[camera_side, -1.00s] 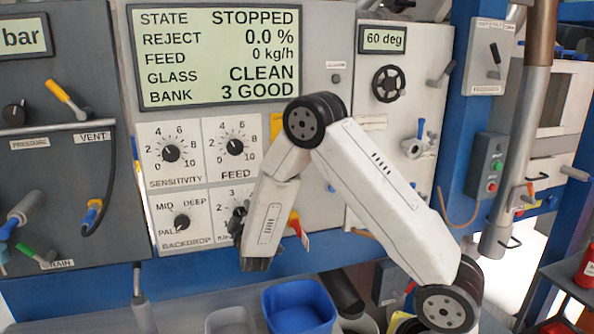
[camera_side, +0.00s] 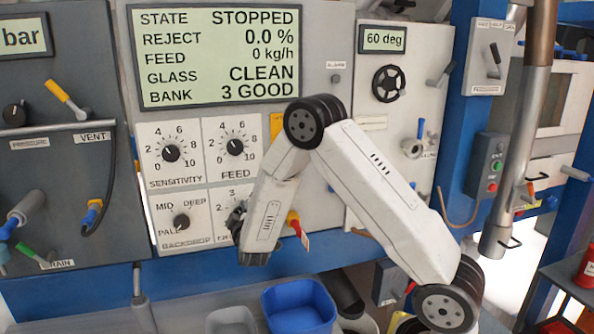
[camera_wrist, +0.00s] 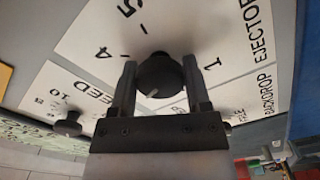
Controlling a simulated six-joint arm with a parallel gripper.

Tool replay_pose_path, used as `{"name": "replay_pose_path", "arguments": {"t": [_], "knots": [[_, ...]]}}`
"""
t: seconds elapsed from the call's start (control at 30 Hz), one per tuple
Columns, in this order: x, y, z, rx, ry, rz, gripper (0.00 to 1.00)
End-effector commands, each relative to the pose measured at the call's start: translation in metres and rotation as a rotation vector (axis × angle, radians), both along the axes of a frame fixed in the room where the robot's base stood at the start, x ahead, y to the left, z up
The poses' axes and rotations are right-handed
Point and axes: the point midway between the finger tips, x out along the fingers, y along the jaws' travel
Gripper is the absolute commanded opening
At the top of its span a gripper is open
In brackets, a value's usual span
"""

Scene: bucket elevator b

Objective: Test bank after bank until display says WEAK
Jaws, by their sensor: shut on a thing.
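The display (camera_side: 215,58) reads STATE STOPPED, REJECT 0.0 %, FEED 0 kg/h, GLASS CLEAN, BANK 3 GOOD. In the wrist view my gripper (camera_wrist: 158,68) is shut on the black ejector knob (camera_wrist: 162,82), one finger on each side. The dial plate around the knob shows 1, 4 and 5; my gripper hides other marks. A pale pointer mark shows on the knob, but I cannot tell which number it points at. In the side view my wrist covers most of this dial.
The sensitivity knob (camera_side: 170,153), feed knob (camera_side: 235,147) and backdrop knob (camera_side: 181,221) are close by. A red-handled part with a tag (camera_side: 296,226) is just right of my wrist. A blue bin (camera_side: 299,305) and a grey bin (camera_side: 231,321) stand below.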

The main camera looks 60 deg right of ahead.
Motion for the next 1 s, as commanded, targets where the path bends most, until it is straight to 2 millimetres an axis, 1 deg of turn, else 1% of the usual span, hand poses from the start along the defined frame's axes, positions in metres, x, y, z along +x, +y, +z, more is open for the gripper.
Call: {"name": "replay_pose_path", "arguments": {"t": [0.27, 0.47, 1.0], "knots": [[0.0, 0.0003, -0.0001, 0.043, -0.043, 0.0, 0.02], [0.0001, 0.0001, -0.0001, 0.121, -0.121, 0.0, 0.02], [0.0002, 0.0001, 0.0, 0.463, -0.463, 0.0, 0.02]]}}
